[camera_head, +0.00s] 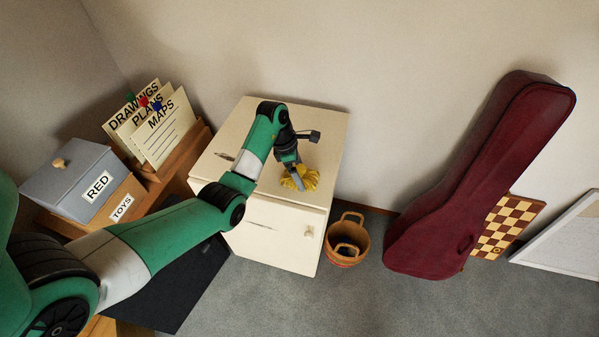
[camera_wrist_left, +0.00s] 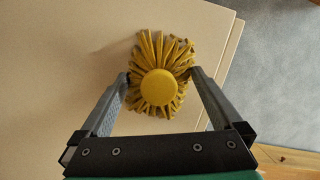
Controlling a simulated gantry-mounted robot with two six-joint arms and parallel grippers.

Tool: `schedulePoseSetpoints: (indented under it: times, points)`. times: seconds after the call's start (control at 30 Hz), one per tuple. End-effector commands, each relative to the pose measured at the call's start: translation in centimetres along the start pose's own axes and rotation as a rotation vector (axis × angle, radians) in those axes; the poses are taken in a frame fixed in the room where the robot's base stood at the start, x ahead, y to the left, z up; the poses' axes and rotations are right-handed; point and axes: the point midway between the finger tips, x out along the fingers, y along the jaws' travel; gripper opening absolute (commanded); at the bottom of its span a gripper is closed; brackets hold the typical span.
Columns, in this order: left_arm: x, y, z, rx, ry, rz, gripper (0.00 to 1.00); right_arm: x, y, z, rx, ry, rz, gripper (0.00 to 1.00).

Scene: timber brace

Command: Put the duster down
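The duster (camera_head: 311,179) is yellow, with a round fringed head. It is at the front right part of the cream cabinet's (camera_head: 322,130) top and seems to rest there. In the left wrist view the duster (camera_wrist_left: 158,87) shows from above as a round yellow knob with fringe spread around it. My left gripper (camera_head: 292,174) is over it and partly hides it in the head view. Its two fingers (camera_wrist_left: 162,76) stand wide apart, one on each side of the duster, with gaps beside the knob; the tips are close to the fringe. My right gripper is out of view.
A wicker basket (camera_head: 361,240) stands on the floor right of the cabinet. A dark red instrument case (camera_head: 470,185) and a chessboard (camera_head: 517,215) lean by the wall. A grey RED box (camera_head: 60,165) and a card holder (camera_head: 190,150) are at left. The cabinet top's back is clear.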

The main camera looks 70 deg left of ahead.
Motion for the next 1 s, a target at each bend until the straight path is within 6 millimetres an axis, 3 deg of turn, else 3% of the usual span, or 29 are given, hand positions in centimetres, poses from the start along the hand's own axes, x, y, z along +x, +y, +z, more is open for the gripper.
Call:
schedulePoseSetpoints:
  times: [0.27, 0.43, 0.53, 0.7, 1.0]
  points:
    - [-0.8, 0.0, 0.2, 0.000, 0.000, 0.001, 1.00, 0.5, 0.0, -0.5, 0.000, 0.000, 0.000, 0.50]
    - [-4.2, 0.0, 0.3, 0.000, -0.002, 0.004, 1.00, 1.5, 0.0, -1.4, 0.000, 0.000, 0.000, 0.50]
    - [-7.5, 0.0, 0.4, -0.001, -0.002, 0.003, 1.00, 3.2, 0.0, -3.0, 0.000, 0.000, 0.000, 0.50]
    - [-10.7, -0.1, 0.4, -0.001, 0.000, 0.000, 1.00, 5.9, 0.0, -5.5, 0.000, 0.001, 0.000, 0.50]
    - [-12.4, 0.0, 0.1, 0.000, 0.000, 0.000, 1.00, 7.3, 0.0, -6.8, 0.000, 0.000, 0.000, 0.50]
